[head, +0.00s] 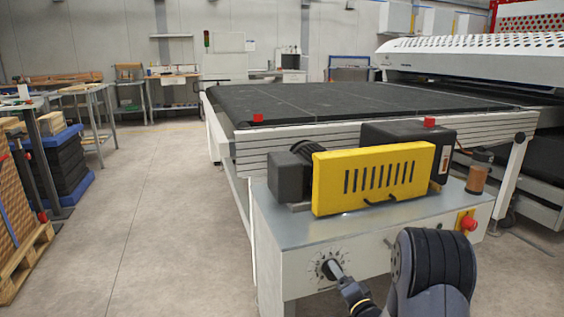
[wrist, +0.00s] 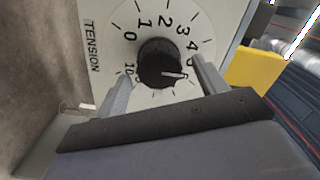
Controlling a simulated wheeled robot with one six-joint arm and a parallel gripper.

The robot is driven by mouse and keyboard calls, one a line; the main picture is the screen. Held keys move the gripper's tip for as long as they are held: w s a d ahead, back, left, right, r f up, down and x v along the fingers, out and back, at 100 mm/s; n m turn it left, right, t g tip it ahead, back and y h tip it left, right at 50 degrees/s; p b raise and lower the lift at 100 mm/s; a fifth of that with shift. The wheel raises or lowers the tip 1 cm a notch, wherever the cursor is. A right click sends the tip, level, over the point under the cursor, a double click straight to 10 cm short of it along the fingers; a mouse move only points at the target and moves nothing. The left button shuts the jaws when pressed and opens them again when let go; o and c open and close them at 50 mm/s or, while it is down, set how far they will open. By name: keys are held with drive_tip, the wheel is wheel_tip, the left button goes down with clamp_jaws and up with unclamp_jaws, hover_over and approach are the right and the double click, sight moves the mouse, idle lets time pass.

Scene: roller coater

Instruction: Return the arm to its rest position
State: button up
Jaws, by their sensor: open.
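My gripper (head: 336,270) is at the front of the grey machine cabinet, at the round dial. In the wrist view my gripper (wrist: 163,90) is open, with one finger on each side of a black knob (wrist: 160,64). A gap shows between the knob and each finger. The knob's white pointer line points right, below the 4 on the numbered dial marked TENSION. In the head view the knob is mostly hidden behind my gripper. My arm reaches in from the bottom right.
The cabinet (head: 300,251) carries a yellow slotted guard (head: 372,178) and a motor. A red stop button (head: 468,223) is on its right front. A wide black conveyor bed (head: 350,98) stands behind. Clear floor (head: 160,190) lies to the left, with a pallet (head: 28,255) beyond.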

drive_tip(key=shift+x, duration=1.05)
drive_tip(key=n+b, duration=0.1)
drive_tip(key=n, duration=0.3)
drive_tip(key=shift+n, duration=0.3)
drive_tip(key=n, duration=0.4)
drive_tip(key=shift+s+a+r+n, duration=0.1)
drive_tip(key=shift+n, duration=0.2)
drive_tip(key=n+p, duration=0.1)
drive_tip(key=n, duration=0.5)
drive_tip(key=shift+a, duration=0.1)
drive_tip(key=n+p, duration=0.2)
drive_tip(key=n, duration=0.2)
drive_tip(key=shift+a+n+p, duration=0.1)
drive_tip(key=shift+n+p, duration=0.4)
drive_tip(key=shift+n, duration=0.3)
drive_tip(key=shift+s, duration=0.1)
